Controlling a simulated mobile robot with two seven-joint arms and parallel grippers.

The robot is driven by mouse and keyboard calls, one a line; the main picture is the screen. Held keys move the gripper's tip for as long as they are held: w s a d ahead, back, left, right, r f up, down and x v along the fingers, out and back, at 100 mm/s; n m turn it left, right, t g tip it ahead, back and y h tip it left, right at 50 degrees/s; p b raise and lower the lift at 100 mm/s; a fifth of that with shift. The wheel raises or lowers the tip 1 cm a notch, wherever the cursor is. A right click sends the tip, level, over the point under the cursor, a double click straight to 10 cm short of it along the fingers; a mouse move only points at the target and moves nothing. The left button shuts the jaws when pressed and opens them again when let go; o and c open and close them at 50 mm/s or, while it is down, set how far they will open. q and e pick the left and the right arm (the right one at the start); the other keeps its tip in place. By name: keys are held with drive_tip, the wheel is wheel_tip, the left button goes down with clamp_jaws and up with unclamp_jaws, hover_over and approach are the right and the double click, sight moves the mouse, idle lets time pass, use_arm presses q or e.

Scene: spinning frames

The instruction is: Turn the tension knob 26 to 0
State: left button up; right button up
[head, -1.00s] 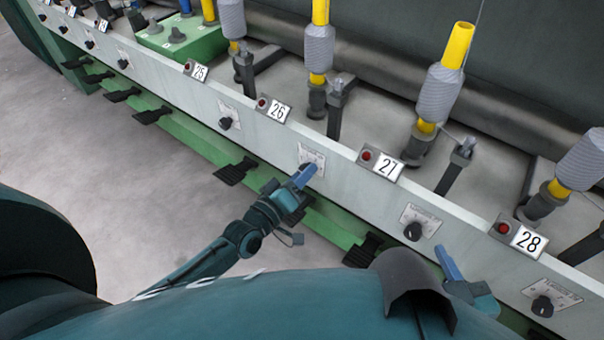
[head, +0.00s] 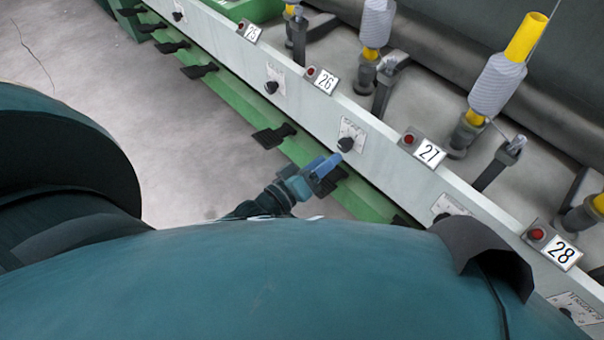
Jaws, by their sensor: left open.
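The number plate 26 (head: 324,80) with its red button (head: 310,71) sits on top of the pale machine rail. A dark knob on a white dial plate (head: 346,144) is on the rail's front face, between plates 26 and 27. Another dark knob (head: 271,87) is between plates 25 and 26. I cannot tell for certain which belongs to 26, nor read their dials. My left gripper (head: 323,174) is open and empty, just below and left of the knob between 26 and 27. It looks close to it, and I cannot see contact. My right gripper is not in view.
Plates 27 (head: 428,152) and 28 (head: 562,250) follow along the rail to the right. Spindles with yellow tops (head: 525,37) stand behind it. A green lower rail (head: 230,107) with dark pedals (head: 273,136) runs below. Grey floor (head: 190,150) is clear at left.

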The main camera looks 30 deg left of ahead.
use_arm(q)
drive_tip(key=v, duration=0.7)
drive_tip(key=shift+s+p, duration=0.2)
drive_tip(key=shift+p, duration=0.25)
